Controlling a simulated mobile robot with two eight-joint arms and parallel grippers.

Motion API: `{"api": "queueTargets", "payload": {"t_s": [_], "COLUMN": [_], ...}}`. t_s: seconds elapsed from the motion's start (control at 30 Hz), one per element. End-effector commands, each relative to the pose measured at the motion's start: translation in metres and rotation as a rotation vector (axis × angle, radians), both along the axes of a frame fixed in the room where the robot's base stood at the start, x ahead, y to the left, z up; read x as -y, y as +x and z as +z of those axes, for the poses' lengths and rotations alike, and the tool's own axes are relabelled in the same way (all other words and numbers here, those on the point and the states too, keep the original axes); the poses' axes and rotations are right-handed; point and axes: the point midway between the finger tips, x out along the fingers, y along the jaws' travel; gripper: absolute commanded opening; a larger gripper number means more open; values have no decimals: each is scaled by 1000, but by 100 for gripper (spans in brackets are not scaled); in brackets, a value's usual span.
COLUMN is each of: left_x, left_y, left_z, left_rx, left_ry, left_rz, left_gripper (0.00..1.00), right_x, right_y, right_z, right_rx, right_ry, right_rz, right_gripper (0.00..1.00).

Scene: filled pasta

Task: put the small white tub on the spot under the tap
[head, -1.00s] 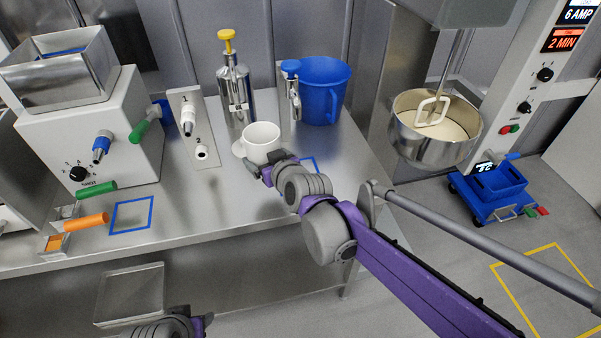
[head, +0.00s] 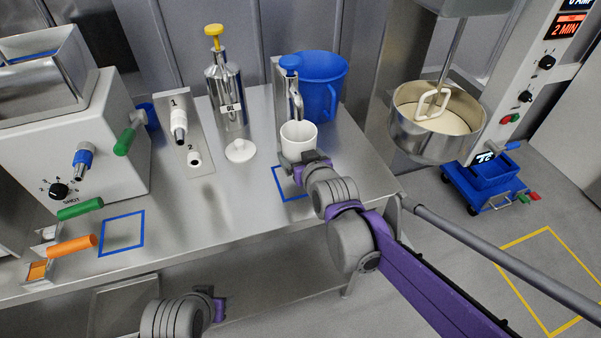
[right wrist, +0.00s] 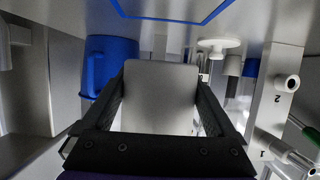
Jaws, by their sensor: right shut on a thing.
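The small white tub (head: 298,138) is upright in my right gripper (head: 302,160), just in front of the tap (head: 291,85) with the blue top. In the right wrist view, the tub (right wrist: 160,98) fills the space between the two fingers (right wrist: 160,80). In the head view the tub overlaps the tap's lower part, and the spot under the tap is hidden behind it. I cannot tell whether the tub touches the table. My left gripper (head: 217,306) shows only partly at the bottom, below the table edge; its fingers are unclear.
A blue jug (head: 322,88) stands behind and right of the tap. A steel pump dispenser (head: 227,98) with a yellow knob and a white round piece (head: 240,150) are to the left. A blue outlined square (head: 290,194) lies in front on the steel table (head: 225,205).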

Motion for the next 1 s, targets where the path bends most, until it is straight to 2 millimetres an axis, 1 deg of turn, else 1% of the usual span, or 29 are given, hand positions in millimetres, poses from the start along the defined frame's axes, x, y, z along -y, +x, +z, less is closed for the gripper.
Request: {"api": "queueTargets", "payload": {"t_s": [0.03, 0.23, 0.43, 0.53, 0.77, 0.87, 0.9, 0.93, 1.0], "left_x": [0, 0, 0, 0, 0, 0, 0, 0, 0], "left_y": [0, -1, -1, -1, -1, -2, -2, -2, -2], "left_z": [-3, -5, -10, -11, -11, -14, -13, -13, -13], "left_rx": [-1, -2, -3, -3, -3, -4, -4, -4, -4], "left_ry": [0, 0, 0, 0, 0, 0, 0, 0, 0], "left_rz": [0, 0, 0, 0, 0, 0, 0, 0, 0], "left_gripper": [50, 50, 50, 50, 50, 50, 50, 50, 50], "right_x": [0, 0, 0, 0, 0, 0, 0, 0, 0], "right_y": [0, 0, 0, 0, 0, 0, 0, 0, 0], "right_z": [-11, -30, -58, -62, -62, -65, -65, -65, -64], "right_rx": [0, 0, 0, 0, 0, 0, 0, 0, 0], "right_ry": [0, 0, 0, 0, 0, 0, 0, 0, 0], "right_rz": [0, 0, -1, -1, 0, 0, 0, 0, 0], "right_gripper": [39, 39, 39, 39, 39, 39, 96, 100, 100]}}
